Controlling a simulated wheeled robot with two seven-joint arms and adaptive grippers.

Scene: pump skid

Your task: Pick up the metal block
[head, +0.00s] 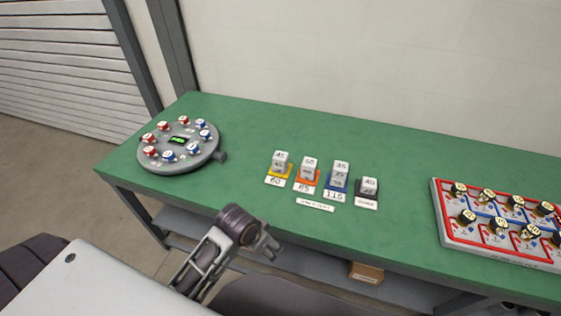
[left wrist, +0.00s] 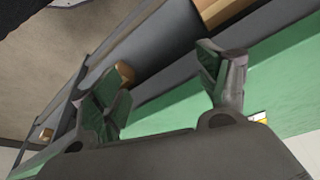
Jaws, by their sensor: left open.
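Several small grey metal blocks with numbers stand on coloured pads on the green table. One is on the yellow pad (head: 280,158), one on the orange pad (head: 308,167), a taller one or stack on the blue pad (head: 339,174), and one on the dark pad (head: 368,186). My left gripper (head: 268,247) is in front of the table's front edge, below and left of the blocks. In the left wrist view the left gripper (left wrist: 165,85) has its fingers spread with nothing between them. My right gripper is not seen.
A round grey device (head: 180,146) with red and blue knobs stands at the table's left. A red-and-blue tray (head: 500,222) with black-and-gold pieces lies at the right. A brown box (head: 366,273) sits on the lower shelf. The green table (head: 245,130) is clear behind the blocks.

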